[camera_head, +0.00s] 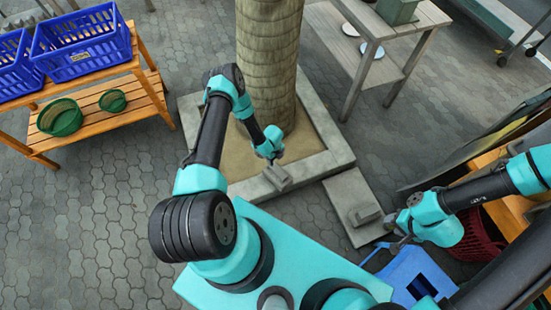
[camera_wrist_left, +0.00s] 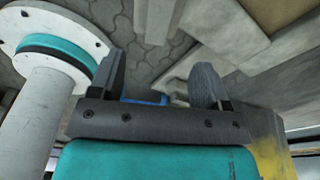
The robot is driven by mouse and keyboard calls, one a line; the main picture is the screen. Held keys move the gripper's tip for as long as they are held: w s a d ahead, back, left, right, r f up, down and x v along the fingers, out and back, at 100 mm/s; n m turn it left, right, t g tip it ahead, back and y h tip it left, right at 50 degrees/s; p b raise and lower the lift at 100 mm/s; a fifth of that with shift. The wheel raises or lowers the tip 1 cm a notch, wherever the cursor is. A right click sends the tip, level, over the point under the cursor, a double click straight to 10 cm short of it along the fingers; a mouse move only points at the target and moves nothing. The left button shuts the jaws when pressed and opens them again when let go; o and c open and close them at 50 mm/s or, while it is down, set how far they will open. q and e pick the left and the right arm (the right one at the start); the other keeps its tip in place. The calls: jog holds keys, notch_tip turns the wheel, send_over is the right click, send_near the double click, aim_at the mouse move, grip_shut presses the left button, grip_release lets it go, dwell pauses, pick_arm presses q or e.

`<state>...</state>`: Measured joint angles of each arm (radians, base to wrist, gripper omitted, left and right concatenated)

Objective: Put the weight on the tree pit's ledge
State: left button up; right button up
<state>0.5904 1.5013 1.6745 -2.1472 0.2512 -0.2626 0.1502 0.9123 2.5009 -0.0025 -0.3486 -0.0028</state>
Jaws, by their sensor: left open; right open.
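The weight looks like a small grey block (camera_head: 364,216) lying on a flat stone slab (camera_head: 349,190) in the head view. The tree pit's stone ledge (camera_head: 235,189) frames the soil around the trunk, left of the slab. My left gripper (camera_head: 280,183) is open over the front part of the ledge, left of and apart from the block. Its two spread fingers show in the left wrist view (camera_wrist_left: 160,85) with nothing held between them. My right gripper (camera_head: 389,223) is open close to the right of the block. I cannot tell whether it touches the block.
The tree trunk (camera_head: 267,60) rises behind my left gripper. A grey bench (camera_head: 395,45) stands behind the slab. A blue stool (camera_head: 414,272) and a red crate (camera_head: 476,238) stand near my right arm. A wooden rack (camera_head: 100,98) with blue crates (camera_head: 82,42) is at left; paving between is clear.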

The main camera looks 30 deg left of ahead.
pick_arm(q)
jog(key=shift+r, duration=0.1)
jog(key=s+d+r+n, duration=0.3)
jog(key=r+n, duration=0.4)
jog(key=r, duration=0.3)
jog(key=s+d+r+n+h, duration=0.1)
jog(key=s+d+r+n, duration=0.2)
jog(key=s+r+n, duration=0.3)
jog(key=s+d+r+n+t+h, duration=0.1)
jog(key=s+d+r+n, duration=0.2)
jog(key=r+n, duration=0.6)
notch_tip(320, 180, up, 6)
jog(key=shift+s+d+r+n, duration=0.15)
jog(key=shift+s+d+n, duration=0.2)
jog(key=shift+s, duration=0.85)
